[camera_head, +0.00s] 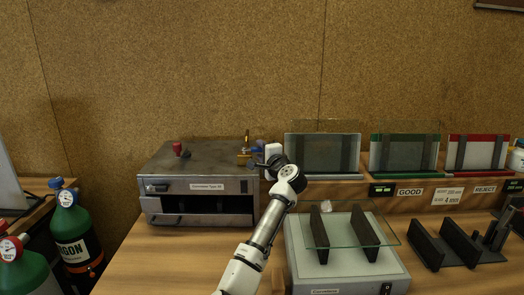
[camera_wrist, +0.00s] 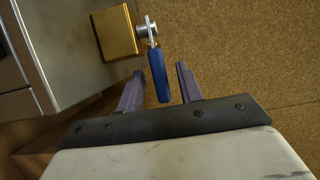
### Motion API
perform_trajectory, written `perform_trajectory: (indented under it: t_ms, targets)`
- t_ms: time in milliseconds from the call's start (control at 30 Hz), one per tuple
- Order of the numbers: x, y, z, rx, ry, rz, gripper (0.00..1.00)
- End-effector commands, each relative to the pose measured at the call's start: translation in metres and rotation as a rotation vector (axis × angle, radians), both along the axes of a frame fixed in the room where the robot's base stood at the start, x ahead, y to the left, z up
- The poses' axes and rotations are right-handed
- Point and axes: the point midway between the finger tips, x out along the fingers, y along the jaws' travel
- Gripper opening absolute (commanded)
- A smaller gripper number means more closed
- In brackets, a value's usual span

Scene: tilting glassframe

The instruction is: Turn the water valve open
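The water valve has a blue lever handle (camera_wrist: 157,76) on a silver stem and a brass body (camera_wrist: 117,32). In the wrist view the handle points down, and its lower end lies between the fingertips of my gripper (camera_wrist: 160,80). The fingers are open, with a gap on each side of the handle. In the head view the brass body (camera_head: 243,159) sits at the right end of the grey metal box, and the blue handle (camera_head: 258,150) is partly covered by my gripper (camera_head: 262,164).
The grey metal box (camera_head: 165,165) stands on the wooden bench, against a cork wall. Glass panes in racks (camera_head: 322,152) stand to the right of my arm. A white device with a glass sheet (camera_head: 345,270) is in front. Green gas bottles (camera_head: 75,235) stand at left.

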Motion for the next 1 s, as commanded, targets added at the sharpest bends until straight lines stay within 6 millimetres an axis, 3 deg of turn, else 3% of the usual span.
perform_trajectory:
  t_ms: [200,500,1000]
  targets:
    - [0.0001,0.0000,-0.0001,0.000,0.000,0.000,0.36]
    - [-0.0001,0.0002,0.0000,0.000,0.000,0.000,0.00]
    - [0.0008,0.0000,-0.0013,0.000,0.001,0.043,0.00]
